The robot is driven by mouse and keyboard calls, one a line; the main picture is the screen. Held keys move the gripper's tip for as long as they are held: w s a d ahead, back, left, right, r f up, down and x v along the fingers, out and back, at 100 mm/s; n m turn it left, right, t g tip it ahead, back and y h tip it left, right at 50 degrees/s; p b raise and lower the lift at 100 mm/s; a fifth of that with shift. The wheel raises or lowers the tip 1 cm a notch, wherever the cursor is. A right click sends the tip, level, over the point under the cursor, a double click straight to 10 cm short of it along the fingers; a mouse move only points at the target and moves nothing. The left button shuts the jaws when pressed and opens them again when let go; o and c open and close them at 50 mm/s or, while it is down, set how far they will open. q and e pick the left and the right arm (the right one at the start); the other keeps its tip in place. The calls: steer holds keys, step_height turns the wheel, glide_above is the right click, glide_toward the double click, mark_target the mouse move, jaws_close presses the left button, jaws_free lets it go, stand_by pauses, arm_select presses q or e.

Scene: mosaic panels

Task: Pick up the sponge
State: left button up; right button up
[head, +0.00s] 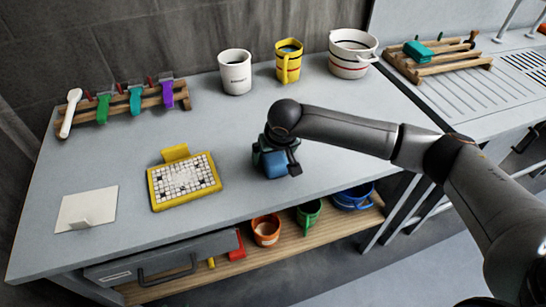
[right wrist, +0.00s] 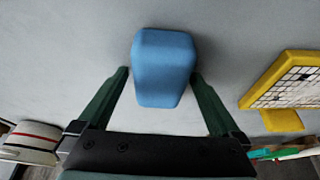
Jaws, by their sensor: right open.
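A blue sponge (right wrist: 164,62), a rounded block, lies on the grey worktop (head: 235,140). In the head view the sponge (head: 274,165) is partly hidden by my right gripper (head: 279,158), which comes down over it. In the right wrist view my right gripper (right wrist: 160,76) is open, with one dark green finger on each side of the sponge's near part. A small gap shows at the left finger; at the right finger I cannot tell whether it touches. My left gripper is not in view.
A yellow-framed mosaic panel (head: 186,184) lies left of the sponge. A white mug (head: 235,76), yellow jug (head: 288,66) and white pot (head: 350,62) stand behind. A wooden tool rack (head: 150,101) is back left, a white card (head: 85,208) front left.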

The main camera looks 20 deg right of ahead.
steer(key=shift+f, duration=0.15)
stand_by(0.3)
steer(key=c, duration=1.2)
steer(key=shift+c, duration=0.2)
step_height(320, 180, up, 3)
steer(key=shift+r+b, duration=0.1)
steer(key=shift+b, duration=0.3)
steer(key=s+r, duration=0.1)
steer(key=r, duration=0.1)
steer(key=s+a+r, duration=0.1)
steer(key=s+r, duration=0.2)
steer(key=r, duration=0.1)
steer(key=shift+s+a, duration=0.2)
steer(key=shift+a, duration=0.05)
steer(key=s+a+r, duration=0.2)
steer(key=s+r, duration=0.2)
steer(key=s, duration=0.5)
steer(key=shift+a+r, duration=0.2)
steer(key=shift+a, duration=0.05)
